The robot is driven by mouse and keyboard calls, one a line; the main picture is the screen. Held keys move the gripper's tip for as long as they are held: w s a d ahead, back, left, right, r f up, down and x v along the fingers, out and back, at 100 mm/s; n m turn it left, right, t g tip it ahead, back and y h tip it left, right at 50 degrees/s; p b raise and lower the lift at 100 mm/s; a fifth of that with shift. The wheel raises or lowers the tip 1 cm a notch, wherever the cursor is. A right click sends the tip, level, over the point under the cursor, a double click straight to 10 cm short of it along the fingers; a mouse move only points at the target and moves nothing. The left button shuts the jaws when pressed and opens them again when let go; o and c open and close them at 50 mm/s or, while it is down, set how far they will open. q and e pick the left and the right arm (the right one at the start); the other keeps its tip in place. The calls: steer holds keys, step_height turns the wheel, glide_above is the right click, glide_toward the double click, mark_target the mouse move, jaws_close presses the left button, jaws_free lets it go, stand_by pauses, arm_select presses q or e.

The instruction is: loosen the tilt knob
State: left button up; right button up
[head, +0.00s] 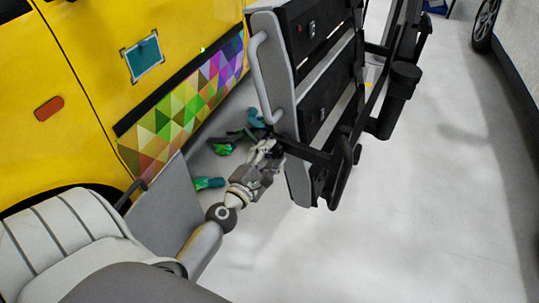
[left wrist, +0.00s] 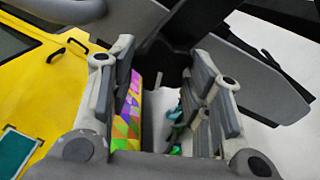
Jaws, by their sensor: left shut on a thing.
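My left gripper (head: 266,147) is at the lower left side of a tall black and grey rack (head: 327,107), beside its grey side panel. In the left wrist view the fingers of my left gripper (left wrist: 162,68) stand apart with a dark, rounded part between their tips, which I take to be the tilt knob (left wrist: 166,58). The gripper is shut on it. In the head view the knob is mostly hidden by the fingers. My right gripper is in neither view.
A yellow vehicle (head: 100,70) with a colourful triangle-pattern strip (head: 185,100) stands close on the left. Several green and teal items (head: 222,148) lie on the floor behind my left arm. The grey floor (head: 430,220) to the right is clear.

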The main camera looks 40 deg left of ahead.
arm_select(q)
steer(key=o, duration=0.9)
steer(key=shift+f, duration=0.15)
steer(key=shift+c, duration=0.2)
steer(key=shift+o, duration=0.6)
steer(key=shift+s, duration=0.1)
steer(key=s+d, duration=0.1)
steer(key=s, duration=1.1)
steer(key=shift+w+d, duration=0.1)
